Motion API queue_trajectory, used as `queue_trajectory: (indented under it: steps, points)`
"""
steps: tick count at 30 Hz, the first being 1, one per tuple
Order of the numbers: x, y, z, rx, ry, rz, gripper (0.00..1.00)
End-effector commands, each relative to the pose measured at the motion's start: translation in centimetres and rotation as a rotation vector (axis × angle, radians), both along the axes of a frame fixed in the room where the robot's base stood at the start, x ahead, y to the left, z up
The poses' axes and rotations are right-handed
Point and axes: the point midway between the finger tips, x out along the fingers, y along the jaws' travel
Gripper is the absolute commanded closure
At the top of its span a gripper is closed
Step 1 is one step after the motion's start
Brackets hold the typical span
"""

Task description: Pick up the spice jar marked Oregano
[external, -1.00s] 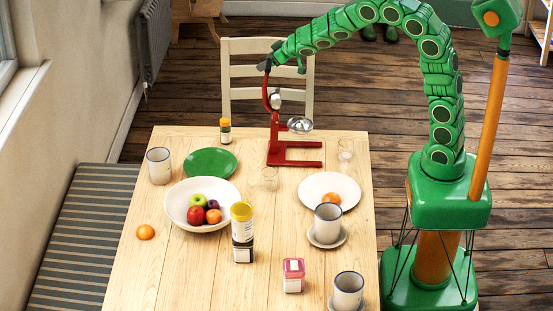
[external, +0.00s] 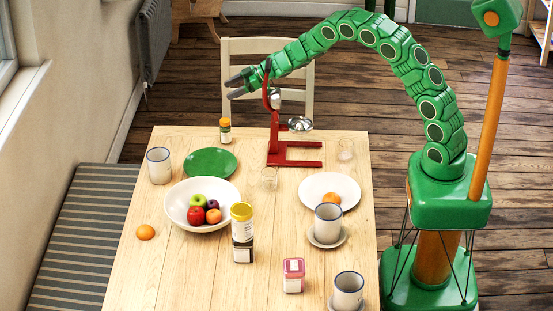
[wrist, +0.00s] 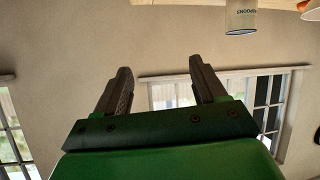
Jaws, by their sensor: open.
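My gripper (external: 235,83) is in the air behind and above the small back jar, pointing left. Its two fingers are apart and empty in the wrist view (wrist: 160,68).
A red stand (external: 275,135) with a metal pan rises just right of my gripper, overlapping the arm in view. A chair (external: 268,48) is behind. A green plate (external: 211,162), fruit bowl (external: 175,205), mugs and glasses occupy the table. The wrist view faces a wall (wrist: 60,40) and windows.

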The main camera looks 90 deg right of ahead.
Motion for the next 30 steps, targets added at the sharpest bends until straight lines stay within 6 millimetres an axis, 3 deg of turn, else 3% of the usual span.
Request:
queue_trajectory:
  steps: [3,12,19,30]
  points:
    - [-0.1,0.7,-2.9,0.029,-0.007,0.092,0.3]
    - [-1.3,2.9,-7.6,0.104,-0.024,0.283,0.3]
    - [-1.6,3.7,-8.8,0.123,-0.028,0.329,0.3]
    - [0.6,5.2,-9.7,0.122,-0.029,0.33,0.3]
